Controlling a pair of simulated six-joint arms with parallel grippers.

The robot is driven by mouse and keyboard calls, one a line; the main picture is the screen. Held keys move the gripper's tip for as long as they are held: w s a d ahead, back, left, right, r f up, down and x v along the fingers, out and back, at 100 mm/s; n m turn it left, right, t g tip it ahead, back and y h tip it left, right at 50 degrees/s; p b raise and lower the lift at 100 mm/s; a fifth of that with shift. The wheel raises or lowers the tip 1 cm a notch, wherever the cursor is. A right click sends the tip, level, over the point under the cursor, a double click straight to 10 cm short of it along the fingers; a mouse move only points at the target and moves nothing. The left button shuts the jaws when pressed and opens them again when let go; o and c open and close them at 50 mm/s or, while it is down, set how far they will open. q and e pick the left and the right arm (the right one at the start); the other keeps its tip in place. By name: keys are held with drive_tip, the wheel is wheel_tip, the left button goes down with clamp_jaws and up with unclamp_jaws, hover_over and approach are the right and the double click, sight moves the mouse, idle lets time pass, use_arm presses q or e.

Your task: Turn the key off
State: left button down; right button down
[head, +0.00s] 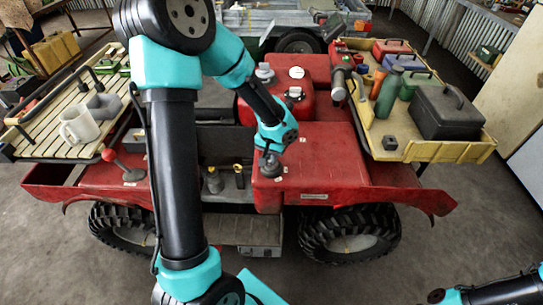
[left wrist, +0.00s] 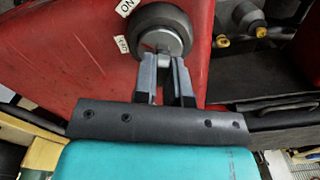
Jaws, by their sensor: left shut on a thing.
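The key switch shows in the left wrist view as a round grey housing (left wrist: 160,20) on a red panel (left wrist: 85,75). An ON label (left wrist: 126,6) and a second small label (left wrist: 122,44) sit beside it. My left gripper (left wrist: 163,62) is shut on the key at the switch's near face; the fingers hide most of the key, so its exact angle is hard to tell. In the head view my left gripper (head: 269,157) is at the switch on the quad's red bodywork (head: 320,150). My right gripper is not in view.
A yellow rack (head: 425,150) at right carries a black toolbox (head: 446,110) and bottles. A red lever (head: 109,155) stands left of the seat.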

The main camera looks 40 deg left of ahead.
use_arm(q)
drive_tip(key=n, duration=0.4)
drive_tip(key=shift+n, duration=0.3)
drive_tip(key=c, duration=1.2)
unclamp_jaws()
drive_tip(key=shift+r, duration=4)
